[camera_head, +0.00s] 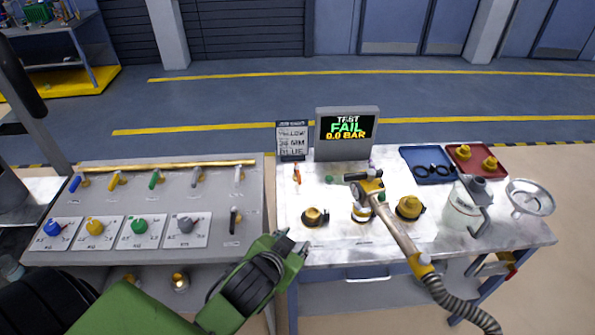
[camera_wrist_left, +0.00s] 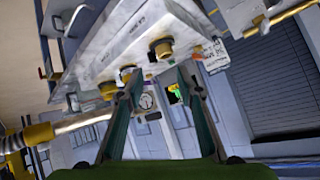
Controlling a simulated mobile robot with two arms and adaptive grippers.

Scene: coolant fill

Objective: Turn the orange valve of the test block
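The orange valve (camera_head: 297,174) is a small upright handle at the left of the light metal test bench (camera_head: 330,250), in front of a printed sign (camera_head: 292,141). My left gripper (camera_head: 291,245) is green and dark, low in front of the valve and apart from it, near the bench's front left corner. In the left wrist view its two fingers (camera_wrist_left: 162,75) are spread with nothing held between them. My right gripper is not in view.
A screen (camera_head: 347,128) reads TEST FAIL 0.0 BAR. A brass wand (camera_head: 396,230) with a grey hose lies across the bench among brass caps (camera_head: 409,207). A jug (camera_head: 465,208), funnel (camera_head: 530,198) and trays stand right. A valve panel (camera_head: 100,258) is left.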

